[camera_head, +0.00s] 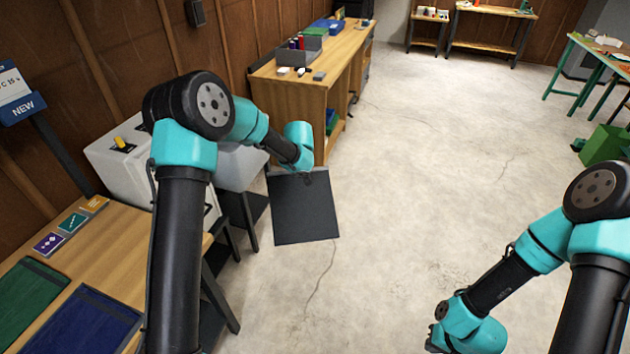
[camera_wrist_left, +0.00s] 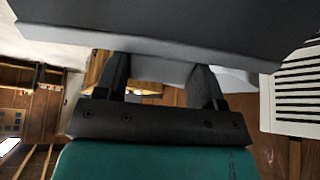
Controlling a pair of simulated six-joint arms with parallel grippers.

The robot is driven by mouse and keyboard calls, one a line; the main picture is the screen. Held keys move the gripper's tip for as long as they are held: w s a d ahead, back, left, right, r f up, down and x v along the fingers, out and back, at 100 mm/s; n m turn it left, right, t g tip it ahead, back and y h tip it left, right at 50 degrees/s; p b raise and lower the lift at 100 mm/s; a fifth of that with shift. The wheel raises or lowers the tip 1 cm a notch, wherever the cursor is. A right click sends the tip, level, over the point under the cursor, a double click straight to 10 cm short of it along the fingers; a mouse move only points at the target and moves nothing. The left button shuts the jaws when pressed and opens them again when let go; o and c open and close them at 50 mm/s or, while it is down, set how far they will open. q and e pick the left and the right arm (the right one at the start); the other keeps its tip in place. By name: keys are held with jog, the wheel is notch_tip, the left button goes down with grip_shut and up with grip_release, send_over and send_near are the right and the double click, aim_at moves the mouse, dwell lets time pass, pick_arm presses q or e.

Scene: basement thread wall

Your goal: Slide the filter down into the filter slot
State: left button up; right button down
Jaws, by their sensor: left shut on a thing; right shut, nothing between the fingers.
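The filter is a flat dark grey square panel (camera_head: 304,208). It hangs in the air over the floor, right of a pale grey machine (camera_head: 112,165). My left gripper (camera_head: 308,172) is shut on its upper edge. In the left wrist view, the filter (camera_wrist_left: 150,30) spans the top of the picture and the two black fingers (camera_wrist_left: 160,78) meet its edge. The machine is partly hidden behind my left arm, and I cannot make out a filter slot. My right gripper (camera_head: 436,340) is low at the bottom edge, shut and empty, and shows only partly.
A wooden table (camera_head: 120,240) with green and blue mats stands at the left. A wooden workbench (camera_head: 290,98) with a grey bin stands beyond the machine. In the left wrist view, a white panel with dark slats (camera_wrist_left: 295,95) is at the right. The middle floor is clear.

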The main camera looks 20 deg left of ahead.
pick_arm(q)
jog(key=w+a+r+n+t+y, duration=0.15)
jog(key=a+r+n+y, duration=0.3)
jog(key=a+r, duration=0.7)
jog(key=s+a+r+n+g+y, duration=0.1)
jog(key=s+a+r+n+y, duration=0.1)
jog(key=a+r, duration=0.6)
jog(key=s+a+r+n+g+y, duration=0.2)
jog(key=s+a+r+y, duration=0.3)
jog(key=a+r, duration=0.3)
jog(key=s+a+r+n+g+y, duration=0.2)
jog(key=s+a+r+n+y, duration=0.1)
jog(key=a+r, duration=0.6)
jog(key=shift+s+r+n+y, duration=0.15)
jog(key=shift+r+n+y, duration=0.3)
jog(key=shift+r+y, duration=0.4)
jog(key=shift+a+g, duration=0.2)
jog(key=shift+g, duration=0.05)
jog(key=shift+a+f, duration=0.75)
jog(key=shift+a, duration=4.1)
notch_tip(320, 180, down, 23)
jog(key=shift+w+f, duration=0.2)
jog(key=shift+w, duration=0.1)
